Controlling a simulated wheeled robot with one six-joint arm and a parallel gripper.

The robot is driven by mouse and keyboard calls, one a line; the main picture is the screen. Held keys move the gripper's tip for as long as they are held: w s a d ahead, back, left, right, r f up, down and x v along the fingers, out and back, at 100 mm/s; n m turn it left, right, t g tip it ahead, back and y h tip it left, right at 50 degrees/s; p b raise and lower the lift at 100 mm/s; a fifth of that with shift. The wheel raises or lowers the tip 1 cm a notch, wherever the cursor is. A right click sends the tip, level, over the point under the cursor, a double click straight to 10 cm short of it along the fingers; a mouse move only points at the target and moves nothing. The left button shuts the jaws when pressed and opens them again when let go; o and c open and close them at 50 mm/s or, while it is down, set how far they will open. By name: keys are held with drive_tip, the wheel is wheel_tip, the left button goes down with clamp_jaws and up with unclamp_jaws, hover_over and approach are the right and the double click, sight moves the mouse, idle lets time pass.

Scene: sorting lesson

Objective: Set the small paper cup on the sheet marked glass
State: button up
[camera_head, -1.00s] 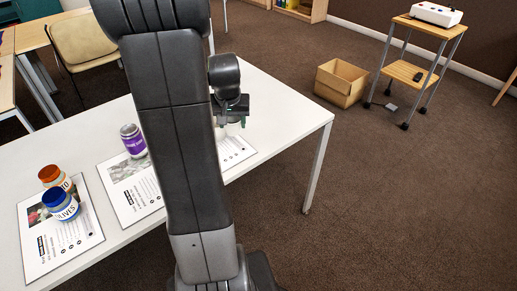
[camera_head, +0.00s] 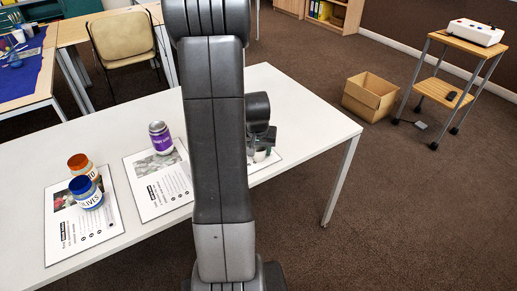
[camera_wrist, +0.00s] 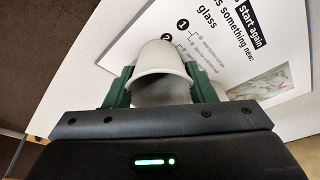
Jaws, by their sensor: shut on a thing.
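The small paper cup (camera_wrist: 163,62) is plain white and sits between the green fingers of my gripper (camera_wrist: 160,82), which is shut on it. In the wrist view its rounded side faces away and its open, shaded mouth faces the camera. The sheet marked glass (camera_wrist: 232,62) is white with black print and lies behind the cup in that view. In the head view my arm hides much of this sheet (camera_head: 268,162), and a small part of the cup (camera_head: 261,155) shows over it. I cannot tell whether the cup touches the sheet.
A purple-labelled can (camera_head: 160,138) stands on the middle sheet (camera_head: 150,203). The white table (camera_head: 310,117) is clear to the right. A cardboard box (camera_head: 370,97) is on the floor.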

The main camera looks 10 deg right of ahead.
drive_tip(key=o, duration=0.9)
drive_tip(key=shift+f, duration=0.1)
drive_tip(key=shift+o, duration=0.2)
drive_tip(key=shift+r, duration=0.4)
drive_tip(key=p+v, duration=0.1)
drive_tip(key=v, duration=1)
drive_tip(key=shift+s+r+p, duration=0.2)
drive_tip(key=shift+r+p, duration=0.05)
drive_tip(key=shift+p, duration=0.15)
